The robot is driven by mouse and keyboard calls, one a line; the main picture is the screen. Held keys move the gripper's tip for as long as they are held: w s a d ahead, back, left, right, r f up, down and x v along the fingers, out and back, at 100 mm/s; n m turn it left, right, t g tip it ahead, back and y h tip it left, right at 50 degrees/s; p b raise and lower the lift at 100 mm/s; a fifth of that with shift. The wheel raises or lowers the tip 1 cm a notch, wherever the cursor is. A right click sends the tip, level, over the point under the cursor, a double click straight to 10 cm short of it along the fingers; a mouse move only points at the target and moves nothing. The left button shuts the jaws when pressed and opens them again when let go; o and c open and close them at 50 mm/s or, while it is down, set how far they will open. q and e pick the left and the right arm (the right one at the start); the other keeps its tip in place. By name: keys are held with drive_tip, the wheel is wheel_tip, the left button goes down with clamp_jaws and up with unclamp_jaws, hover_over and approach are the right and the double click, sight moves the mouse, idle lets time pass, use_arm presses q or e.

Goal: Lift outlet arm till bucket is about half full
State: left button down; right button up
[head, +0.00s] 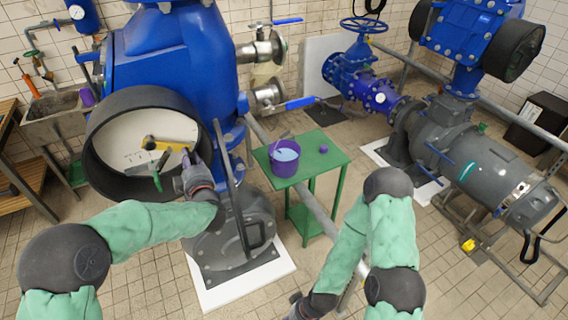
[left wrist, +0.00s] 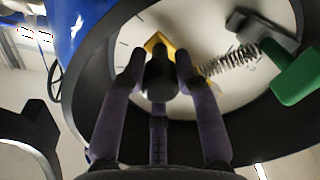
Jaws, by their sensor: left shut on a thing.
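A purple bucket (head: 285,168) stands upright on a green table (head: 325,160). A pale blue surface shows inside it; I cannot tell its exact level. A yellow arm (head: 168,144) lies across the white face inside the big dark round housing. In the left wrist view its yellow end (left wrist: 158,42) shows at my fingertips. My left gripper (head: 187,162) is at the housing's opening, its purple fingers shut at the yellow arm, partly hiding it. My right gripper (head: 306,304) is low at the bottom of the head view, away from the table; its fingers are unclear.
The dark housing rim (head: 98,165) surrounds my left gripper. A green handle (head: 158,181) hangs inside; the left wrist view shows a green block (left wrist: 298,78) beside a spring. Blue-handled valves (head: 268,95) stand behind the table. Grey pump machinery (head: 485,165) fills the right.

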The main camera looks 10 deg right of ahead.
use_arm(q)
drive_tip(key=shift+s+a+f+b, duration=0.15)
drive_tip(key=shift+a+f+b, duration=0.2)
drive_tip(key=shift+f+b, duration=0.35)
drive_tip(key=shift+s+a+f+b, duration=0.1)
drive_tip(key=shift+a+f+b, duration=0.2)
drive_tip(key=shift+f+b, duration=0.3)
drive_tip(key=c, duration=1.1)
unclamp_jaws()
drive_tip(key=shift+o, duration=0.5)
drive_tip(key=shift+d, duration=0.25)
drive_tip(key=shift+a, duration=0.15)
